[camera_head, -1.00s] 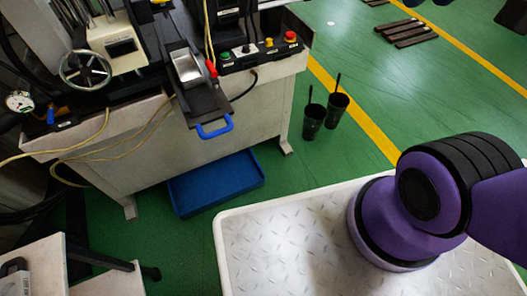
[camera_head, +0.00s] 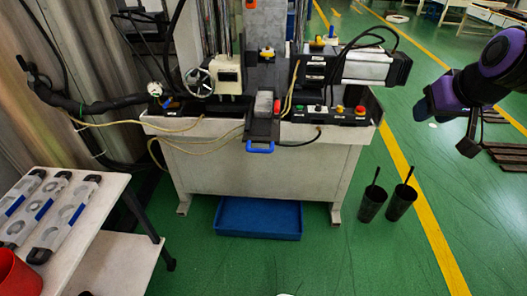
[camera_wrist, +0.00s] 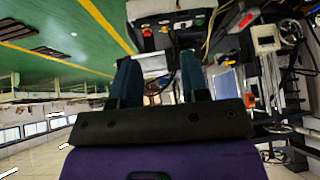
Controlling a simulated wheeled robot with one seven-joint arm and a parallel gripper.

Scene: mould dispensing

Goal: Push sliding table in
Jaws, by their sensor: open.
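The sliding table (camera_head: 262,128) is a dark narrow slide at the front middle of the machine in the head view. A blue handle (camera_head: 260,147) is at its near end, sticking out past the bench's front edge. A grey metal mould (camera_head: 263,104) sits on it. My gripper (camera_head: 446,126) is at the far right of the head view, raised above the floor and well apart from the sliding table. In the wrist view its two fingers (camera_wrist: 160,82) are spread with nothing clearly held between them. The handle cannot be made out in the wrist view.
A control box (camera_head: 340,114) with buttons is right of the slide, a handwheel (camera_head: 198,81) left. A blue bin (camera_head: 258,218) lies below. Two black cups (camera_head: 386,203) stand on the floor. A white side table (camera_head: 85,235) is at left. Green floor ahead is open.

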